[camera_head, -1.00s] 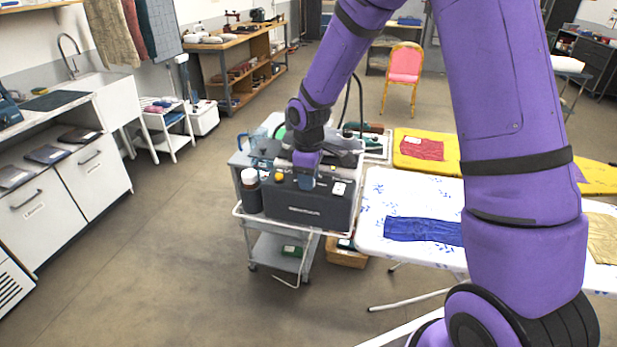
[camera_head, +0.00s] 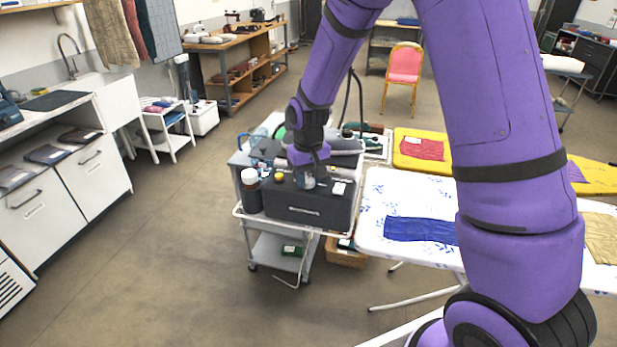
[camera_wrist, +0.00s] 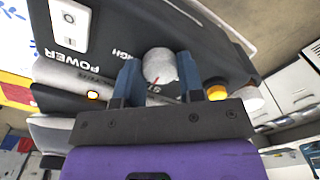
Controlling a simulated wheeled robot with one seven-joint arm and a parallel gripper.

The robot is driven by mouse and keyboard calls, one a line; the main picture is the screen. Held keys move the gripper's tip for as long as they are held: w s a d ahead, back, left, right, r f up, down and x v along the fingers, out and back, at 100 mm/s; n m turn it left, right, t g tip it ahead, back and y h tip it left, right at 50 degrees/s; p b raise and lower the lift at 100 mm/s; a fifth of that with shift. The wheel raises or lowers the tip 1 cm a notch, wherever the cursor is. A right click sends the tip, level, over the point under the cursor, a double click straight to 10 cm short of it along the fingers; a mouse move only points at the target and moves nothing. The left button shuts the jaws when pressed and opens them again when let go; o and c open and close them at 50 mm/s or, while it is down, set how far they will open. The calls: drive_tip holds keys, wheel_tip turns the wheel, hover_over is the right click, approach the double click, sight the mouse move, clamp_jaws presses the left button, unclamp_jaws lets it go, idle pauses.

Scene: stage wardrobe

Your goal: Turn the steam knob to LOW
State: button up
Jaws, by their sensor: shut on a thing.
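The steam station (camera_head: 300,208) is a dark grey box on a small trolley. Its light grey round steam knob (camera_wrist: 160,63) shows in the wrist view on the dark panel. A short red mark lies at the knob's lower edge, and part of a word ending in "GH" is printed beside it. My gripper (camera_wrist: 158,78) has its two blue fingers on either side of the knob and is shut on it. In the head view my gripper (camera_head: 305,182) reaches down to the top of the station. The full scale around the knob is hidden by the fingers.
A white power switch (camera_wrist: 70,22) and an amber button (camera_wrist: 216,88) sit near the knob. A dark bottle with a white cap (camera_head: 250,192) stands left of the station. An ironing board with a blue cloth (camera_head: 420,229) is at the right. The floor at left is clear.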

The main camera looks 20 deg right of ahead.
sight(309, 180)
drive_tip(key=shift+m, duration=0.7)
drive_tip(key=o, duration=0.9)
drive_tip(key=shift+r, duration=0.1)
wheel_tip(309, 180, up, 11)
drive_tip(key=shift+f, duration=0.2)
drive_tip(key=s+d+r+t, duration=0.3)
drive_tip(key=s+d+r, duration=0.1)
drive_tip(key=s+r, duration=1)
drive_tip(key=s+d+r, duration=0.1)
drive_tip(key=s, duration=0.4)
drive_tip(key=s+d+t, duration=0.1)
drive_tip(key=s, duration=0.4)
drive_tip(key=s+d+r+t, duration=0.1)
drive_tip(key=s, duration=0.4)
drive_tip(key=shift+s+r, duration=0.2)
drive_tip(key=shift+r, duration=0.15)
